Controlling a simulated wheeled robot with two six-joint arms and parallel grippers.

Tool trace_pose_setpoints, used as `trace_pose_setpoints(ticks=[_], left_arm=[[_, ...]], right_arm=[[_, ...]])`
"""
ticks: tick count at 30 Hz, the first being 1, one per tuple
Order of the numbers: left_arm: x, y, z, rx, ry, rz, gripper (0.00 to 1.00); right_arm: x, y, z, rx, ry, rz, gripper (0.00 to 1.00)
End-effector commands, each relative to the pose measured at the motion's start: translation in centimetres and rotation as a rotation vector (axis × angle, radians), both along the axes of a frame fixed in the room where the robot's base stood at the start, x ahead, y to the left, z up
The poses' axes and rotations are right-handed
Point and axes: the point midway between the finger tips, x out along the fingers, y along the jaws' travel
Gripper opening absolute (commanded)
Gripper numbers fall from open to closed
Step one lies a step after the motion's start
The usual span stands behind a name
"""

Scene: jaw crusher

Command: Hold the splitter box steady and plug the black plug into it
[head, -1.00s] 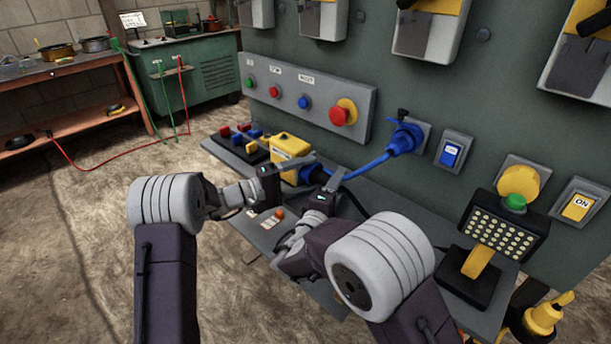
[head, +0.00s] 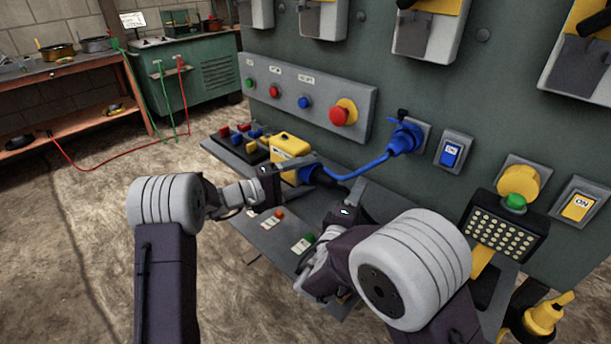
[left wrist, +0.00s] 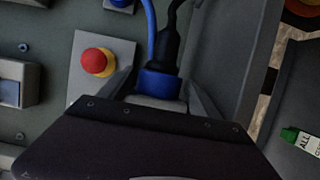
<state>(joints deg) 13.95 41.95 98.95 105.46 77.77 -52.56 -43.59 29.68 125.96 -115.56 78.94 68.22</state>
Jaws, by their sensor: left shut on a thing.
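The splitter box shows in the left wrist view mainly as a blue socket collar (left wrist: 160,82) on a pale body between the fingers; the rest is hidden. My left gripper (head: 312,160) is shut on it, at the shelf in front of the panel. The black plug (left wrist: 168,47) stands in line with the blue collar, its front end apparently inside it, though seating depth cannot be judged. It shows dark beside the left fingers in the head view (head: 317,176). My right gripper (head: 350,203) is apart from the plug, to its lower right; its jaw opening is unclear.
A blue cable (head: 357,170) runs to a blue connector (head: 402,140) in the wall panel. A yellow box (head: 287,145) and a rack of coloured parts (head: 243,145) stand at left. A lamp (head: 500,228) stands right.

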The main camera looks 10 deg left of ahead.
Motion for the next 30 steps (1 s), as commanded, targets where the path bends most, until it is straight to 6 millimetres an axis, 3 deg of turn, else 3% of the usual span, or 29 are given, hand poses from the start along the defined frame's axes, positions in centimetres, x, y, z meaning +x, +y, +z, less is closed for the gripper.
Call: trace_pose_setpoints(ticks=[3, 4, 6, 20, 30], left_arm=[[0.0, 0.0, -0.1, 0.001, 0.003, -0.001, 0.0], [0.0, 0.0, -0.1, 0.001, 0.003, -0.001, 0.81], [0.0, 0.0, -0.1, 0.001, 0.002, -0.001, 0.98], [-0.3, 0.4, -0.3, 0.003, 0.005, 0.001, 0.98], [-4.6, 7.1, -0.2, 0.001, 0.003, 0.006, 0.98]], right_arm=[[0.0, 0.0, 0.0, 0.0, 0.0, 0.0, 0.53], [0.0, 0.0, 0.0, 0.0, 0.0, 0.0, 0.53], [0.0, 0.0, 0.0, 0.0, 0.0, 0.0, 0.53], [0.0, 0.0, 0.0, -0.001, 0.0, 0.0, 0.53], [0.0, 0.0, 0.0, 0.0, 0.0, 0.0, 0.53]])
